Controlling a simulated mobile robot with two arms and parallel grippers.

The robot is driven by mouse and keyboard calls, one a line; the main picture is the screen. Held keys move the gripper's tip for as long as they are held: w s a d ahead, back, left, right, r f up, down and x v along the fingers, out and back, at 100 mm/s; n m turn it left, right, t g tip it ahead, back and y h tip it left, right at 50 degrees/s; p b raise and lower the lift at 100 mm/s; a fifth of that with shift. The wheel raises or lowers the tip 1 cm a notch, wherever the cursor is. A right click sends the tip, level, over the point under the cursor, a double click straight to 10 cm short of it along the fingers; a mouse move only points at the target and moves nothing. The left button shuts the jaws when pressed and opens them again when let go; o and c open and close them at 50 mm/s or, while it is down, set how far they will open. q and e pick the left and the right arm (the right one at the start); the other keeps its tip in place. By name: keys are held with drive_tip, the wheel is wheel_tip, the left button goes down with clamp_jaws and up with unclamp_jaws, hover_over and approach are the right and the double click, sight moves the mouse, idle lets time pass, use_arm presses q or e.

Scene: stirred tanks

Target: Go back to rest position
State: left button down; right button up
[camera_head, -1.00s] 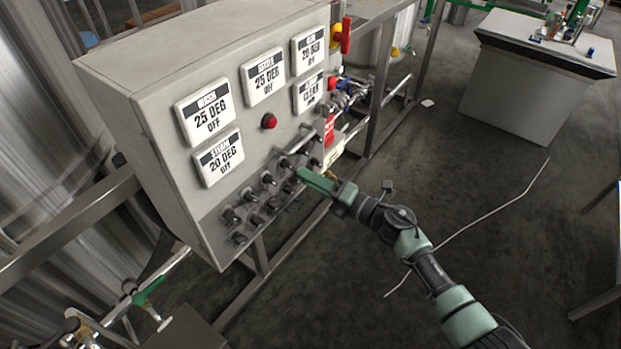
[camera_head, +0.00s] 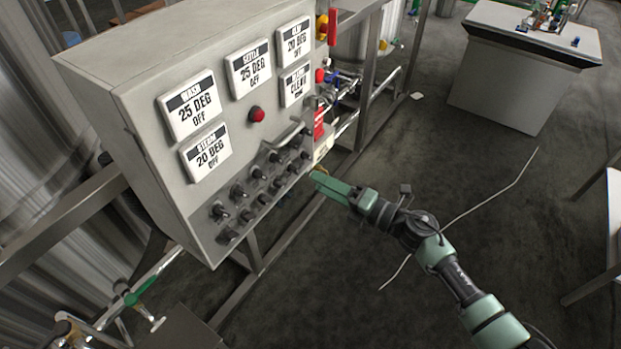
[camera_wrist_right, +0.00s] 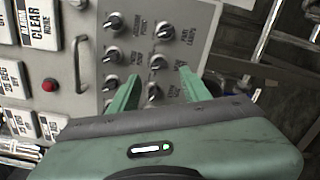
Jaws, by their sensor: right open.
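My right gripper (camera_head: 325,184) is green and stands just right of the grey control panel (camera_head: 150,130), near its lower right corner, apart from the knobs in the head view. In the right wrist view the right gripper's two fingers (camera_wrist_right: 155,88) are spread apart with nothing between them. Behind them the panel's black knobs (camera_wrist_right: 158,62) show. My left gripper is in neither view.
The panel has several white display plates, a red lamp (camera_head: 257,114) and rows of knobs. A metal frame (camera_head: 362,80) stands behind. A grey cabinet (camera_head: 500,95) is at the upper right. Dark floor (camera_head: 400,140) is clear around my right arm.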

drive_tip(key=shift+s+d, duration=0.3)
drive_tip(key=shift+d, duration=0.15)
